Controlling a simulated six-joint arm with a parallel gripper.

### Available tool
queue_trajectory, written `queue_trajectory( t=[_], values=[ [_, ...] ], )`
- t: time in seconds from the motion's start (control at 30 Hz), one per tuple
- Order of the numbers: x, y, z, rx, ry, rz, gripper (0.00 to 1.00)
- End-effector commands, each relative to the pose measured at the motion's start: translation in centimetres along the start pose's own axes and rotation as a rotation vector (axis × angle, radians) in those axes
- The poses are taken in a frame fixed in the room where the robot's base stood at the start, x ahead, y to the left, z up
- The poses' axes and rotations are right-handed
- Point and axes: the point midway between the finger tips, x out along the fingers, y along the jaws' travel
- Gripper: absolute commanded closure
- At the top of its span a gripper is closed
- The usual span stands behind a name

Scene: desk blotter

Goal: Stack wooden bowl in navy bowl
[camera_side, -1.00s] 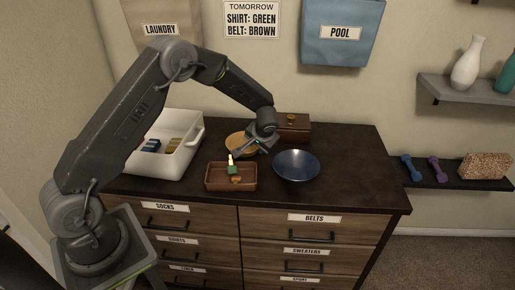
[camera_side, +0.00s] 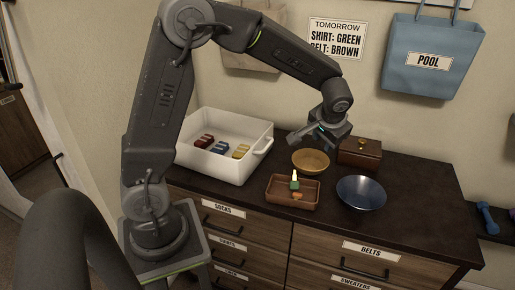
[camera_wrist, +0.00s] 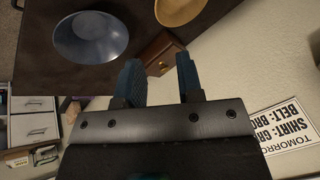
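The wooden bowl (camera_side: 310,163), light tan, sits upright on the dark dresser top, between the brown tray and the wooden box. It shows partly at the top edge of the wrist view (camera_wrist: 180,10). The navy bowl (camera_side: 361,193) stands upright and empty to its front right. In the wrist view the navy bowl (camera_wrist: 91,38) is at upper left. My gripper (camera_side: 312,138) is raised above the wooden bowl and slightly behind it, apart from it. In the wrist view my gripper (camera_wrist: 158,62) has its two blue fingers spread with nothing between them.
A lidded wooden box (camera_side: 360,154) stands behind right. A white bin (camera_side: 218,161) with coloured items is at left. The dresser's right side is clear.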

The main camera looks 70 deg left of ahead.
Motion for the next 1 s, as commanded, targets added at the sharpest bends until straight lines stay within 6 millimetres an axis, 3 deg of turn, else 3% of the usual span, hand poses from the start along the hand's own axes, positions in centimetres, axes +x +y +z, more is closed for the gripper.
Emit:
queue_trajectory(
  t=[0.03,0.2,0.4,0.6,0.7,1.0],
  values=[
    [-2.7,-0.6,1.2,0.000,0.014,0.030,0.66],
    [-9.1,-1.7,6.2,0.020,0.043,0.132,0.66],
    [-14.3,-2.2,13.0,0.057,0.096,0.258,0.66],
    [-16.6,-1.9,18.6,0.097,0.151,0.362,0.66],
    [-17.0,-1.8,20.2,0.111,0.169,0.392,0.66],
    [-17.1,-1.6,21.1,0.119,0.178,0.411,0.89]
  ],
)
